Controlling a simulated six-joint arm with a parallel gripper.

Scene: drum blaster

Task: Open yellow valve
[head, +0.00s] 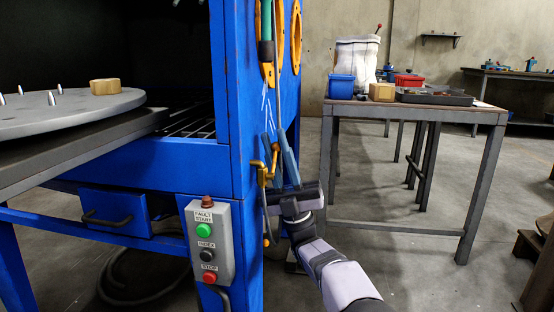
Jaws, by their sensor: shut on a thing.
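The yellow valve (275,158) is a small brass-yellow fitting on the right side of the blue cabinet, low on its corner post. My gripper (280,146) reaches up to it from below right, with its two blue-grey fingers on either side of the yellow part. The fingers are shut on the valve and hide some of it. A yellow pipe piece (262,176) shows just left of my gripper and runs downward. The exact angle of the valve's handle is hard to tell.
The blue cabinet (242,100) stands directly left of my gripper. A control box (208,240) with green, black and red buttons is on its front. Yellow rings (296,36) and a green-handled tool (266,50) hang above. A table (420,108) stands behind right, with open floor before it.

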